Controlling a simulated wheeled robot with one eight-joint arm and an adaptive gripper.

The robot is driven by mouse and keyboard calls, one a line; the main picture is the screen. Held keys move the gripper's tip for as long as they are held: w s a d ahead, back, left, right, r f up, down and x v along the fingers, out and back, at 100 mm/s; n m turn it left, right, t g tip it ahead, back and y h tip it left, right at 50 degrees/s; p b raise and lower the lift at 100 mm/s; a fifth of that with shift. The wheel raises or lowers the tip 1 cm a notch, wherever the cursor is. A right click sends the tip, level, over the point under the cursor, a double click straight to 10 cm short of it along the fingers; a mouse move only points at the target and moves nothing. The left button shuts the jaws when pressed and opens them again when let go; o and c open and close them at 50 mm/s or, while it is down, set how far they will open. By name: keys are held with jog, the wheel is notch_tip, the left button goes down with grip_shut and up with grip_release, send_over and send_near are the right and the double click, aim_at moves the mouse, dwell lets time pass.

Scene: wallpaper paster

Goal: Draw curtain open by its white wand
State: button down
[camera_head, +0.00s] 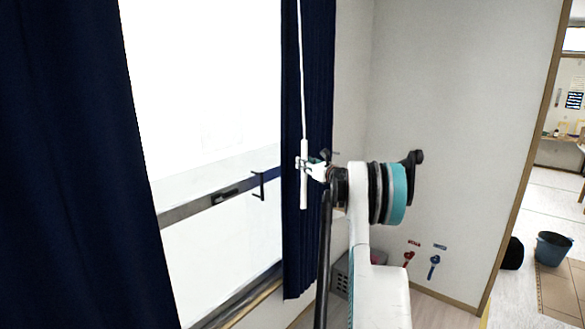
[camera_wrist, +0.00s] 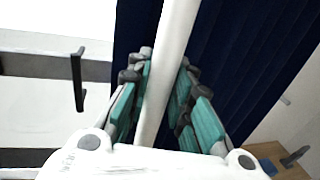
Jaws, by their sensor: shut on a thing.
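The white wand (camera_head: 304,190) hangs in front of the dark blue right curtain (camera_head: 310,100) in the head view. My gripper (camera_head: 306,163) is at the upper part of the wand's thick handle. In the wrist view the wand (camera_wrist: 172,70) runs between the teal-padded fingers of my gripper (camera_wrist: 160,90), which are shut on it. The right curtain (camera_wrist: 235,65) is behind the fingers and bunched at the right side of the window. A second dark blue curtain (camera_head: 70,160) hangs at the left of the head view.
The bright window (camera_head: 205,80) lies between the curtains, with a rail and black handle (camera_head: 258,186). A grey crate (camera_head: 342,275) stands on the floor behind my arm. A wall (camera_head: 450,130) is at the right; a blue bucket (camera_head: 553,248) stands beyond it.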

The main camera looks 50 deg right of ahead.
jog(key=shift+w+d+p, duration=0.1)
jog(key=shift+d+p, duration=0.2)
jog(key=shift+d, duration=2.3)
jog(key=c, duration=1.4)
grip_release()
jog(key=s, duration=0.4)
jog(key=s+a, duration=0.1)
jog(key=s, duration=0.2)
jog(key=s+a, duration=0.1)
jog(key=s, duration=0.3)
jog(key=shift+s+a, duration=0.2)
jog(key=shift+s, duration=0.15)
